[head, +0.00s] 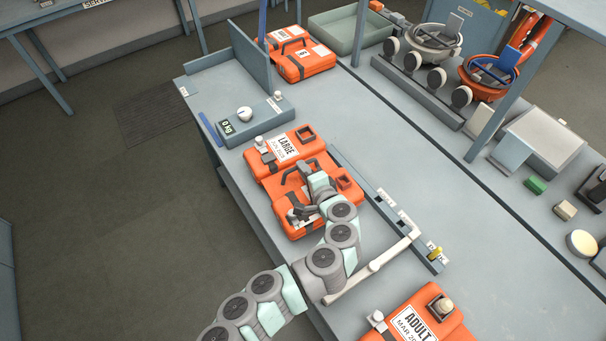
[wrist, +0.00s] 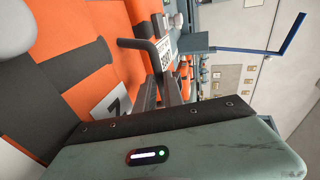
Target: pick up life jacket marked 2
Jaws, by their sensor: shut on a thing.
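An orange life jacket pack (head: 348,198) with dark straps and a dark carry handle (head: 290,172) lies near the left edge of the bench. My gripper (head: 308,203) is over it, shut on its handle. In the wrist view the orange pack (wrist: 85,35) fills the left side, and the dark handle (wrist: 140,44) runs to my fingers (wrist: 172,92). A white label (wrist: 108,101) on the pack carries a dark figure, partly hidden, so I cannot read it surely. My arm covers part of the pack in the head view.
Directly behind is an orange pack marked LARGE (head: 305,140). An orange pack marked ADULT (head: 440,315) lies at the front right. A scale (head: 250,123) stands behind at left. A grey labelled rail (head: 375,200) runs close on the right.

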